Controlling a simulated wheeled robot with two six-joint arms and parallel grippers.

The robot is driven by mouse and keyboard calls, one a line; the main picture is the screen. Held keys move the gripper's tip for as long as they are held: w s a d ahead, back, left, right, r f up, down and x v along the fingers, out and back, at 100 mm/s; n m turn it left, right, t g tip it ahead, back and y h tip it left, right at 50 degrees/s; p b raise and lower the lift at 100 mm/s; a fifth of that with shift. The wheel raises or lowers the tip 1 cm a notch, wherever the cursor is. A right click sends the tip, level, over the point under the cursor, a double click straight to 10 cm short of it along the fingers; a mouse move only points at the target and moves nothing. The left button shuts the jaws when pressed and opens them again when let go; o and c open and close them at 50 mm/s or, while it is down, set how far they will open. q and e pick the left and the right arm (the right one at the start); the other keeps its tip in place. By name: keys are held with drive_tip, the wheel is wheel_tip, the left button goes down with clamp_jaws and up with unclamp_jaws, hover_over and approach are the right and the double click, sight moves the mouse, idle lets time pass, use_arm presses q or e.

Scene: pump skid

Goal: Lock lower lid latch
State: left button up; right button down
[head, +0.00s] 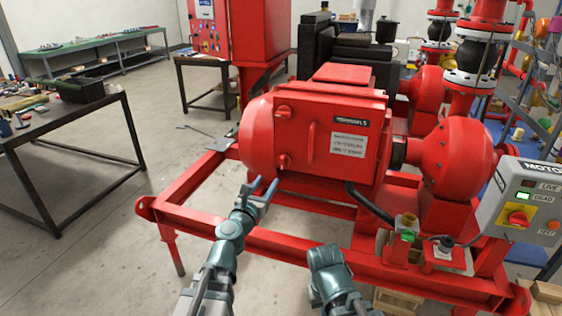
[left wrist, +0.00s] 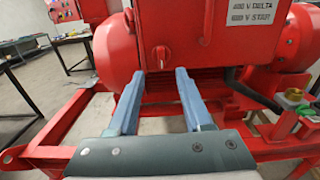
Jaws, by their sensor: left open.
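The red motor terminal box lid (head: 322,130) faces me on the pump skid. The lower lid latch (head: 283,161), a small red piece, sits at the lid's lower left corner; it also shows in the left wrist view (left wrist: 161,54). I cannot tell exactly how it is turned. The upper latch (head: 283,111) is at the upper left. My left gripper (head: 264,187) is open and empty, just below and in front of the lower latch. In the left wrist view its blue fingertips (left wrist: 160,74) are apart, with the latch above the gap. My right gripper's fingers do not show.
A red grab handle (head: 311,136) stands out from the lid. The red skid frame (head: 280,245) runs below my left arm. A grey motor switch box (head: 521,208) and a pump (head: 462,160) are at the right. A dark table (head: 60,120) stands left; floor between is clear.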

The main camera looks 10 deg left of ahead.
sight(282, 159)
use_arm(q)
drive_tip(key=x, duration=1.3)
drive_tip(key=shift+w+d, duration=0.15)
drive_tip(key=shift+w, duration=0.25)
clamp_jaws()
